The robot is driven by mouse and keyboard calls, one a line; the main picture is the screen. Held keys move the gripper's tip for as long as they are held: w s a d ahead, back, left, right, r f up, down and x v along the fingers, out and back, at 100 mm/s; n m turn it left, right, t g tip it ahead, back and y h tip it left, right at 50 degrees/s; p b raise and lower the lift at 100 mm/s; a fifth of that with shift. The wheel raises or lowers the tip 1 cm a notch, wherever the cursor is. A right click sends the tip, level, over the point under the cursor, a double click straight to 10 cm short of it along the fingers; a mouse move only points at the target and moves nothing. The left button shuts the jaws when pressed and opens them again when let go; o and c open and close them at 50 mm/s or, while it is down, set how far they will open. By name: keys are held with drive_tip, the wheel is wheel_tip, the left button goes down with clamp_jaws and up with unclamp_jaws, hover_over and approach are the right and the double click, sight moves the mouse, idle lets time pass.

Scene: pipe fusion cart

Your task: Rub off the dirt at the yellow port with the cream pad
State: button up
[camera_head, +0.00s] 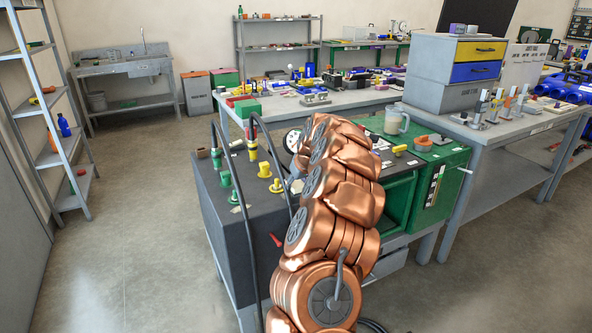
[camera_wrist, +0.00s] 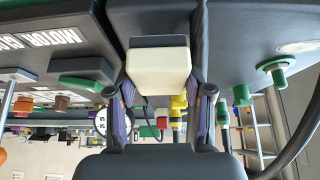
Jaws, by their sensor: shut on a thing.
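My gripper (camera_wrist: 163,88) is shut on the cream pad (camera_wrist: 157,73), a pale block with a dark backing, held between its two fingers in the wrist view. In the head view my copper arm hides the gripper and pad. Yellow ports (camera_head: 264,171) stand on the dark cart top (camera_head: 209,192), beside a yellow hose connector (camera_head: 252,150). A yellow fitting (camera_wrist: 178,103) shows just past the pad in the wrist view, partly covered. I cannot make out dirt at a yellow port, nor whether the pad touches anything.
Green ports (camera_head: 225,179) and black hoses (camera_head: 262,135) rise near the yellow ports. A green port (camera_wrist: 276,69) shows at right in the wrist view. A green cabinet (camera_head: 433,187) with a mug (camera_head: 393,122) on top stands right of my arm. The floor at left is clear.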

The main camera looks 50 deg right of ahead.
sight(284, 197)
drive_tip(key=shift+f, duration=1.1)
drive_tip(key=shift+w+a, duration=0.25)
drive_tip(key=shift+a, duration=0.6)
drive_tip(key=shift+w+a, duration=0.15)
drive_tip(key=shift+a, duration=0.35)
drive_tip(key=shift+w+a, duration=0.15)
drive_tip(key=shift+a, duration=0.35)
drive_tip(key=shift+s+d+f, duration=0.1)
drive_tip(key=shift+s+d, duration=0.15)
drive_tip(key=shift+d, duration=0.65)
drive_tip(key=shift+s+d, duration=0.2)
drive_tip(key=shift+d, duration=0.65)
drive_tip(key=shift+d+r, duration=0.15)
drive_tip(key=shift+r, duration=0.95)
drive_tip(key=shift+s+r+p, duration=0.1)
drive_tip(key=shift+r+p, duration=0.2)
drive_tip(key=shift+r, duration=0.35)
drive_tip(key=shift+r+p, duration=0.35)
drive_tip(key=shift+r, duration=2)
